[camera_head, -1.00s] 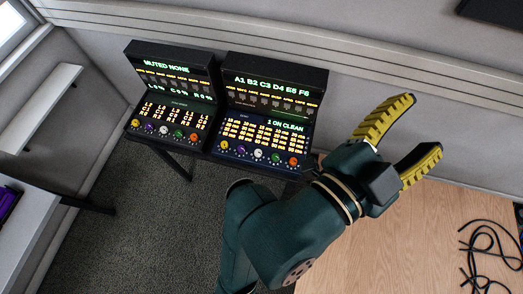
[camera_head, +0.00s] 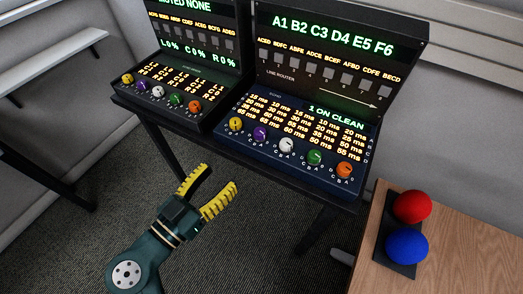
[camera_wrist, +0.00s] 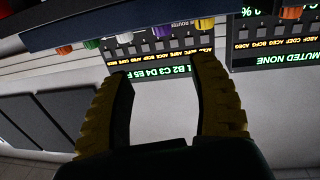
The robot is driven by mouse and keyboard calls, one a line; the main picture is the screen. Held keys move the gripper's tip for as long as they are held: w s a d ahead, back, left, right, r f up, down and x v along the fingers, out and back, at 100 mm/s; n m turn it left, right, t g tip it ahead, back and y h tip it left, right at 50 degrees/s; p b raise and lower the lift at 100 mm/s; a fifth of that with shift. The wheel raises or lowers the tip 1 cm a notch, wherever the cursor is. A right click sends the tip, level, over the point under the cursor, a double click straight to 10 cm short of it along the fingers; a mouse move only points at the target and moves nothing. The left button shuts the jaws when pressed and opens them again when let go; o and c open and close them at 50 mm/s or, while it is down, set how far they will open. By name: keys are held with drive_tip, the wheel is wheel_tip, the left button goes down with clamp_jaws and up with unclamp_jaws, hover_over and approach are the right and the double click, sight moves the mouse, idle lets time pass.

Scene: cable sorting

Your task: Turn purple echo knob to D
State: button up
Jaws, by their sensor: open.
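The echo panel (camera_head: 300,158) is the blue right-hand unit, with a row of coloured knobs along its front. Its purple knob (camera_head: 260,134) is second from the left, between the yellow knob (camera_head: 236,124) and the white knob (camera_head: 286,145). The purple knob's pointer is too small to read. In the wrist view the purple knob (camera_wrist: 165,31) shows at the top, upside down. My gripper (camera_head: 215,188) is open and empty, in front of and below the panel, apart from the knobs. Its two yellow fingers also show in the wrist view (camera_wrist: 165,80).
A second panel (camera_head: 176,95) with its own purple knob (camera_head: 141,86) stands to the left. Green (camera_head: 315,157) and orange (camera_head: 344,169) knobs sit right of the white one. A wooden table (camera_head: 450,235) with red (camera_head: 412,206) and blue (camera_head: 407,246) balls stands at right.

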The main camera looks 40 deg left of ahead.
sight(256, 135)
drive_tip(key=w+a, duration=0.1)
drive_tip(key=w, duration=0.4)
drive_tip(key=w+a+b, duration=0.1)
drive_tip(key=w, duration=0.4)
drive_tip(key=w+a+b, duration=0.1)
drive_tip(key=w, duration=0.5)
drive_tip(key=shift+a, duration=0.15)
drive_tip(key=shift+c, duration=0.3)
